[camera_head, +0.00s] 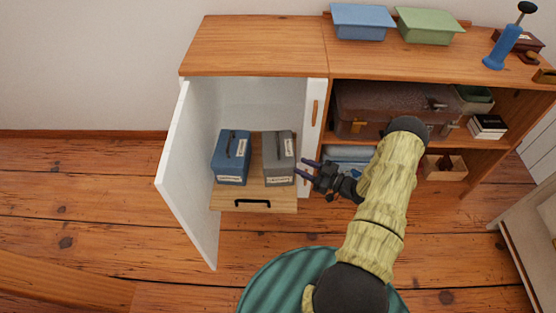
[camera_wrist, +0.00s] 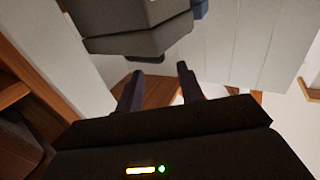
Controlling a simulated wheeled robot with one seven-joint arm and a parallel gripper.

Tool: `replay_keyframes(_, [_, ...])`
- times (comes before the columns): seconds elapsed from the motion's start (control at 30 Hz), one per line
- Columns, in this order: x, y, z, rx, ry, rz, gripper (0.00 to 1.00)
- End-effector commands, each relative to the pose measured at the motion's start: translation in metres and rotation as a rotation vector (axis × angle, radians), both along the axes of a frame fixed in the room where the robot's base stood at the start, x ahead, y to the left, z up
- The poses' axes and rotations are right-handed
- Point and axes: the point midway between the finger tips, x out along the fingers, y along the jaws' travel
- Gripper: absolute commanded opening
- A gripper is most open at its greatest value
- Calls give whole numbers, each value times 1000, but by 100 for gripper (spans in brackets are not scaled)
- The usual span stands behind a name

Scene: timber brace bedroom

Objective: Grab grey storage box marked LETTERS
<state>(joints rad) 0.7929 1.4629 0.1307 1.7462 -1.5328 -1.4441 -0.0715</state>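The grey storage box (camera_head: 279,158) stands upright on a pulled-out wooden tray (camera_head: 232,203) in the open white-sided cupboard. It has a dark handle strip on its lid and a pale label at its front, too small to read. It also shows at the top of the wrist view (camera_wrist: 135,28). A blue box (camera_head: 232,157) stands to its left, a small gap apart. My gripper (camera_head: 304,169) is just right of the grey box near its front, fingers pointing left. In the wrist view my gripper (camera_wrist: 159,72) has its fingers apart with nothing between them.
The cupboard's white door (camera_head: 190,170) stands open at the left. A white upright (camera_head: 312,125) with a wooden handle is close behind my gripper. Shelves at the right hold a brown suitcase (camera_head: 375,108). Blue (camera_head: 361,22) and green (camera_head: 428,26) lidded boxes sit on top.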

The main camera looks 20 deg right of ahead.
Motion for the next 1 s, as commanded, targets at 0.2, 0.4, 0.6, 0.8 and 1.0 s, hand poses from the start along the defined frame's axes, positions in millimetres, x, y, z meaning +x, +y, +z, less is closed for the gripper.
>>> replay_keyframes(0.2, [20,19,-1,-1,1,-1,38])
replay_keyframes(0.4, [21,20,0,0,1,-1,38])
replay_keyframes(0.6, [24,23,-1,0,0,0,38])
replay_keyframes(0.8, [42,42,-3,1,-1,2,38])
replay_keyframes(1.0, [58,55,-1,0,0,0,38])
